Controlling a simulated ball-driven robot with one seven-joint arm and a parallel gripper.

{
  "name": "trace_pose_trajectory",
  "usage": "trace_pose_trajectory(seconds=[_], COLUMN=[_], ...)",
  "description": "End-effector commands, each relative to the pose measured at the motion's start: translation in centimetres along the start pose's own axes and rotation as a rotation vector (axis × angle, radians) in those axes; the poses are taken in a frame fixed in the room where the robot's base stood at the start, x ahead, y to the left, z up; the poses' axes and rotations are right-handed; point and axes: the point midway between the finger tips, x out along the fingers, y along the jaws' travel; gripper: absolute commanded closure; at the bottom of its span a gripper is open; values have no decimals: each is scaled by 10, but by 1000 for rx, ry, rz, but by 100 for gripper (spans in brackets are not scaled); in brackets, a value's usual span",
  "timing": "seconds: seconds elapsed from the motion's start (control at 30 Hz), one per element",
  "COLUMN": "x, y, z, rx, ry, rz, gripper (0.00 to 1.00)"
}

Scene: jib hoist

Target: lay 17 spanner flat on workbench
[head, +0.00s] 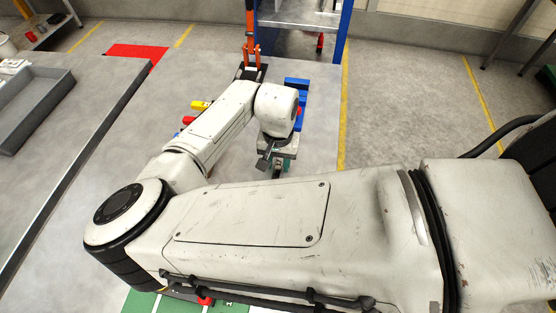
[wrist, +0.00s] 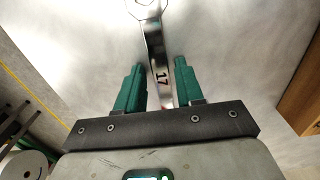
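The spanner, a shiny steel bar marked 17, shows in the wrist view (wrist: 158,62). Its shaft runs between the two green fingers of my gripper (wrist: 160,85), and its far end reaches the top edge of the picture. The shaft's lower end is hidden behind the dark gripper bar. In the head view my gripper (head: 277,172) hangs pointing down over a grey surface; the spanner cannot be made out there. I cannot tell which grey surface is the workbench.
Blue blocks (head: 297,84), a yellow block (head: 200,105) and an orange jib post (head: 250,40) stand beyond my gripper. A blue-framed shelf (head: 345,30) is behind them. A grey tray (head: 30,105) lies at left. In the wrist view a wooden edge (wrist: 302,95) is at right.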

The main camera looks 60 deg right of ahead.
Motion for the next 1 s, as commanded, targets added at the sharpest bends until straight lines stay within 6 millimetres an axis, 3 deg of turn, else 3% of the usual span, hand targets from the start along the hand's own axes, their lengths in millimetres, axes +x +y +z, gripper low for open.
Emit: trace_pose_trajectory(seconds=[0.13, 0.47, 1.0], x=[0, -5, -94], y=[0, 0, 0], z=[0, 0, 0], rx=[0, 0, 0], ry=[0, 0, 1], rz=[0, 0, -1], gripper=[49, 49, 49])
